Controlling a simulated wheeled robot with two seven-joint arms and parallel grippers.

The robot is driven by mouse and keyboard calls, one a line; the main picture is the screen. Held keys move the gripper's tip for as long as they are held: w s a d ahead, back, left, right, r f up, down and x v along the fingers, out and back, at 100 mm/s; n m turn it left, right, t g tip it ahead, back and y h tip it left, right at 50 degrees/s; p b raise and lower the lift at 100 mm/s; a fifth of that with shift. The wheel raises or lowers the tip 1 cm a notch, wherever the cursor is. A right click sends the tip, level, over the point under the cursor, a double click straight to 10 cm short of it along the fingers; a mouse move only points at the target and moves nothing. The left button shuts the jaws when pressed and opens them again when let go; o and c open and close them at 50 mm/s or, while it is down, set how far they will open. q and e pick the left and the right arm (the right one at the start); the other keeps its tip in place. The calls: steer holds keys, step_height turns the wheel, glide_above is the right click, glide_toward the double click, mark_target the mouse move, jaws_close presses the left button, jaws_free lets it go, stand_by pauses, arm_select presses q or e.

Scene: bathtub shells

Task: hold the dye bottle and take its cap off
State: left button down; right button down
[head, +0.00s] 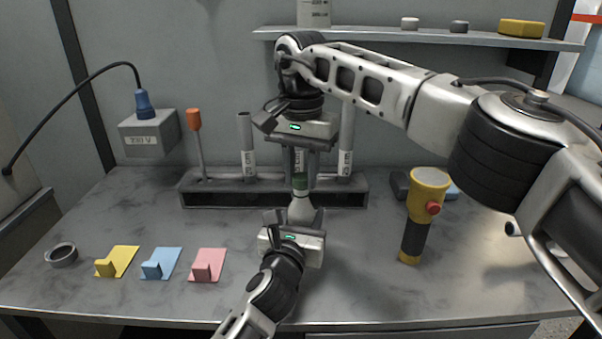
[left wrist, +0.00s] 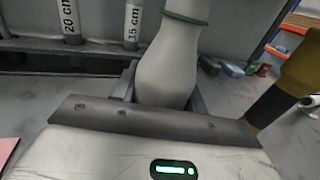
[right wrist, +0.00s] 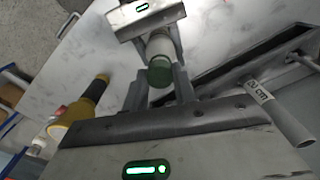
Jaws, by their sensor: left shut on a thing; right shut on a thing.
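The green cap (head: 300,184) is at the bottle's top. My right gripper (head: 301,178) comes down from above and is shut on the cap; the right wrist view shows the cap (right wrist: 160,73) between its fingertips, in line with the bottle (right wrist: 159,45). I cannot tell whether the cap is loosened.
A dark rack (head: 235,197) with labelled tubes stands close behind the bottle. A yellow flashlight (head: 428,190) stands to the right. Yellow (head: 118,261), blue (head: 161,263) and pink (head: 208,264) pieces and a grey ring (head: 61,254) lie at the front left. The front right is clear.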

mark_target(301, 176)
arm_select(q)
steer(key=shift+f, duration=0.1)
arm_select(e)
steer(key=shift+r, duration=0.75)
steer(key=shift+r, duration=0.1)
steer(key=shift+r, duration=1.9)
arm_select(q)
steer(key=c, duration=0.7)
jaws_free()
